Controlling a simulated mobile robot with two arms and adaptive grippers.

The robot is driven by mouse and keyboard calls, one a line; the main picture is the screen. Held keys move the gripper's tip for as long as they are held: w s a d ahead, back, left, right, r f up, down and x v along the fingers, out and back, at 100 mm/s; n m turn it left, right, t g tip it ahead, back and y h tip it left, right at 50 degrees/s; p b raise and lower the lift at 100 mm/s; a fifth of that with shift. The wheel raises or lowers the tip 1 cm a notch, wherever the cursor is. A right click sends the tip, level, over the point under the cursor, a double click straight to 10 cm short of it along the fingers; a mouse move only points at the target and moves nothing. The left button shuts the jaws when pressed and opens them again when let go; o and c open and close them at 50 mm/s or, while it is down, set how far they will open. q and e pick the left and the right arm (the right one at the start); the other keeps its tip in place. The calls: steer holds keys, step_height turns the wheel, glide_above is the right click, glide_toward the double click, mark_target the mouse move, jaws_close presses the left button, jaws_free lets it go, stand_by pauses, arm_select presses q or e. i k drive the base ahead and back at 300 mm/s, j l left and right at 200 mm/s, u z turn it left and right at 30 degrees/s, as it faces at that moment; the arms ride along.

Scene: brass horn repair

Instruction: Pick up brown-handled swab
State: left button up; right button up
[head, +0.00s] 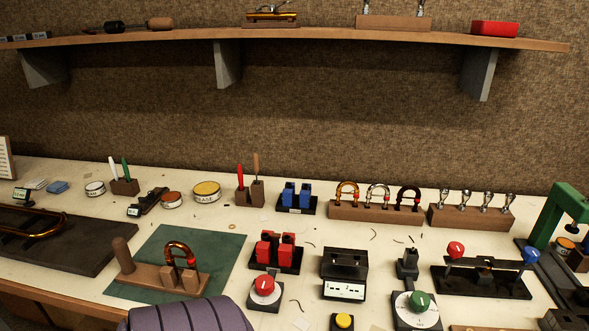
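The brown-handled swab (256,163) stands upright in a small wooden block holder (250,196) towards the back of the bench, left of the middle in the head view. A red-handled tool (240,177) stands close beside it on the left in the same holder. The lower part of the swab is hidden in the holder. Neither of my grippers shows in the head view.
Tins (207,191) stand left of the holder and blue blocks (297,196) right of it. A green mat (215,243) with a wooden fixture lies in front. A purple ribbed shape (190,318) covers the bottom edge. A shelf (330,36) hangs above.

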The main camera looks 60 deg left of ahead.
mark_target(255, 160)
steer(key=u, duration=2.2)
